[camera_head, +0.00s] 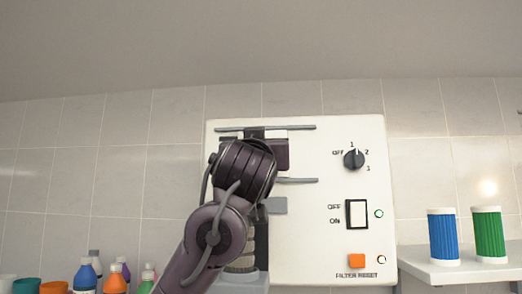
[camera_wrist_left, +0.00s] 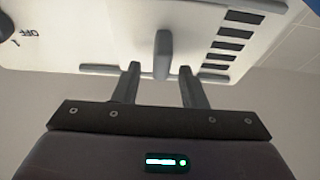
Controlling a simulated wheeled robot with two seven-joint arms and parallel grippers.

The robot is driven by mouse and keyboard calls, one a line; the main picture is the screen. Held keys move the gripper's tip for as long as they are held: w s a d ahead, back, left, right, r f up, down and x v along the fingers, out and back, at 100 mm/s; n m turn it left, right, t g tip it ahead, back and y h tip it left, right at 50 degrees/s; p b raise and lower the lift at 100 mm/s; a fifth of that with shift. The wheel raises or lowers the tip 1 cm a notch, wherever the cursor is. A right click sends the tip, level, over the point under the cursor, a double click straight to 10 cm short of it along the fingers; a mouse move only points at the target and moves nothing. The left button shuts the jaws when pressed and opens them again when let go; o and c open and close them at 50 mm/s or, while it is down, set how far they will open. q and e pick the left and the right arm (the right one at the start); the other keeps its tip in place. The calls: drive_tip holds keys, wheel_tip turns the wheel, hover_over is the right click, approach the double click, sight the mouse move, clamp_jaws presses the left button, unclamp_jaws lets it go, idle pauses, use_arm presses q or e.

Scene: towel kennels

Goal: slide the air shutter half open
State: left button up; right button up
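The air shutter's upright grey handle (camera_wrist_left: 162,55) shows in the left wrist view, with a row of several dark vent slots (camera_wrist_left: 235,34) to its right. My left gripper (camera_wrist_left: 160,72) is open, one finger on each side of the handle, with a visible gap on both sides. In the head view my left arm reaches up from below and its gripper hides most of the shutter and handle. Grey rails, upper (camera_head: 300,127) and lower (camera_head: 300,180), show on the white panel (camera_head: 310,235). My right gripper is in neither view.
The panel carries a black dial (camera_head: 353,159), an off/on rocker switch (camera_head: 356,214) and an orange filter reset button (camera_head: 357,261). Blue (camera_head: 443,238) and green (camera_head: 489,235) ribbed cylinders stand on a shelf at right. Bottles, including an orange one (camera_head: 115,282), stand at lower left.

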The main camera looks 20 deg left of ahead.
use_arm(q)
drive_tip(key=b+v, duration=0.3)
drive_tip(key=v, duration=0.3)
drive_tip(key=shift+s, duration=0.25)
drive_tip(key=shift+d+f, duration=0.15)
